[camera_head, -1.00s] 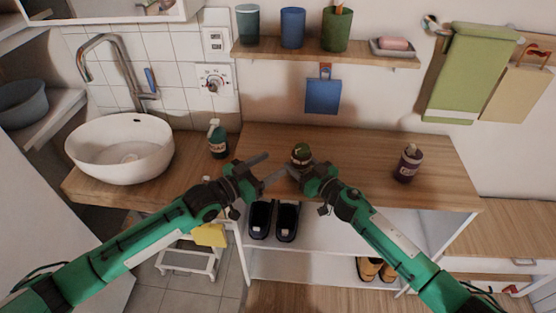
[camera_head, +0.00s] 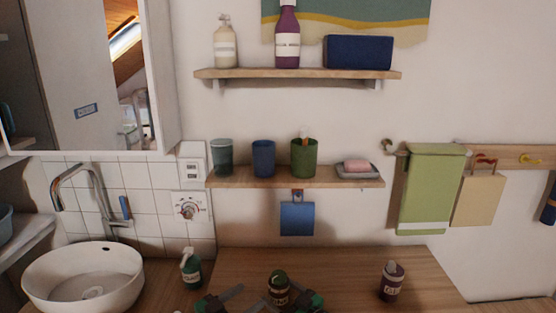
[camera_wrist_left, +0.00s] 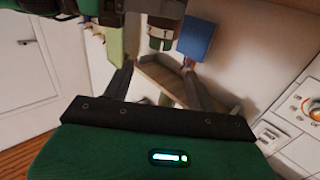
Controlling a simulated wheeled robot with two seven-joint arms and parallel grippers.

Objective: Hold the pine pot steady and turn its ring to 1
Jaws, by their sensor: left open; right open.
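The pine pot (camera_head: 279,291) is a small dark jar with a green top and a pale band, on the wooden counter at the bottom of the head view. My left gripper (camera_head: 237,294) is open beside it on the left, apart from it. My right gripper (camera_head: 297,301) is open close against the pot's near right side; whether it touches cannot be told. The lower parts of both are cut off by the frame edge. In the left wrist view my left gripper's fingers (camera_wrist_left: 158,88) are spread with nothing held between them. The ring's marks are too small to read.
A green pump bottle (camera_head: 192,270) and the sink (camera_head: 84,278) are at the left; a purple bottle (camera_head: 391,283) stands at the right. Behind, a low shelf (camera_head: 235,181) holds cups above a blue hanging card (camera_head: 297,218). The counter between pot and purple bottle is clear.

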